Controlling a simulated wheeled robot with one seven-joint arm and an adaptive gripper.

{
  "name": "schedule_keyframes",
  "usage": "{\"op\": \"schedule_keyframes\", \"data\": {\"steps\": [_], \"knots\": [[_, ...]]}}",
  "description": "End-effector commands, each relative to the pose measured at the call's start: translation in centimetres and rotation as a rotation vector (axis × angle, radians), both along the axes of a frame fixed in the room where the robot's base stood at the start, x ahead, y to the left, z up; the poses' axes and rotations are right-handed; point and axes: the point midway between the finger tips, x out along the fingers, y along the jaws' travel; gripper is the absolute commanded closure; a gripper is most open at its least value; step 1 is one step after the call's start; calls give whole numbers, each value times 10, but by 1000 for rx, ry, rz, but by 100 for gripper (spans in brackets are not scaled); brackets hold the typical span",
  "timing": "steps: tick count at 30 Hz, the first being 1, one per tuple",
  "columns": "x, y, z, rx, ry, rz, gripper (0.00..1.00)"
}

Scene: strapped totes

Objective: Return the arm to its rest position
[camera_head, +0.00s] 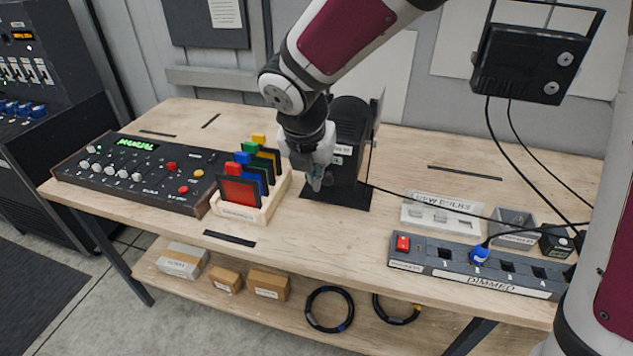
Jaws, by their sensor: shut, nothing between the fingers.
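My gripper (316,177) is at the end of my white and maroon arm, which reaches in from the upper right. The fingers are shut, point down and hold nothing. They hang over the wooden table (330,239), just right of a wooden rack (238,209) of coloured cards and in front of a black lamp-like housing (350,129). The housing is partly hidden behind my arm. I cannot tell whether the fingers touch the rack or the housing.
A control panel (136,172) stands at the left. A dimmer strip (480,263) with a blue plug (479,254), a labelled tray (440,213) and a grey bin (514,228) are at the right. A black floodlight (528,65) hangs upper right with trailing cables. The table's front middle is clear.

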Motion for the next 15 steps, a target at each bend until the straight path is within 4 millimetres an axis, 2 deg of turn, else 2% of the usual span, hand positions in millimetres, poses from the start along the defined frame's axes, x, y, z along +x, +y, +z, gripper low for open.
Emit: {"op": "schedule_keyframes", "data": {"steps": [5,8,11,15], "knots": [[-2,0,6,1,0,-4,100],[-5,-7,13,18,-14,-68,100],[-15,-27,31,70,-50,-247,100],[-42,-68,64,211,-129,-656,100]]}}
